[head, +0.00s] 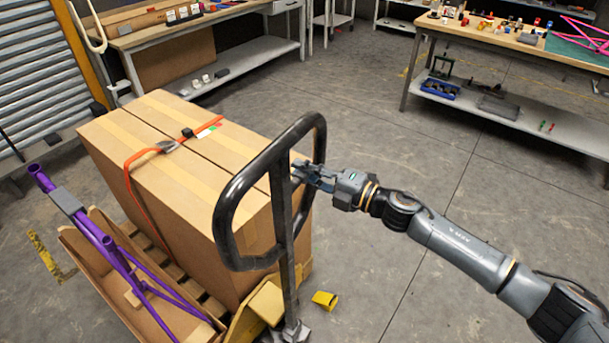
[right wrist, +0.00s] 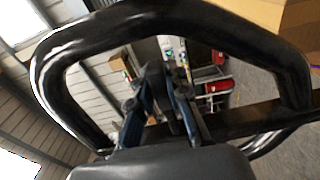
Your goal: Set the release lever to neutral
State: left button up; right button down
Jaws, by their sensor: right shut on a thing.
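The pallet jack's black loop handle (head: 224,210) stands upright in front of a strapped carton. It also fills the right wrist view (right wrist: 50,75) as a dark loop around my fingers. My right gripper (head: 308,175) reaches in from the right to the middle of the loop, by the central shaft. In the right wrist view my right gripper's (right wrist: 160,110) blue-grey fingers are closed on a small dark part inside the loop, which looks like the release lever. The fingers mostly hide it, so its exact setting cannot be told. My left gripper is not in view.
A large carton (head: 190,180) with an orange strap sits on a pallet behind the handle. A purple frame (head: 115,252) lies in a carton at left. A yellow piece (head: 325,299) is on the floor. Workbenches stand at the back; the middle floor is clear.

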jog(key=c, duration=1.3)
grip_release()
jog(key=v, duration=1.2)
jog(key=shift+f, duration=0.1)
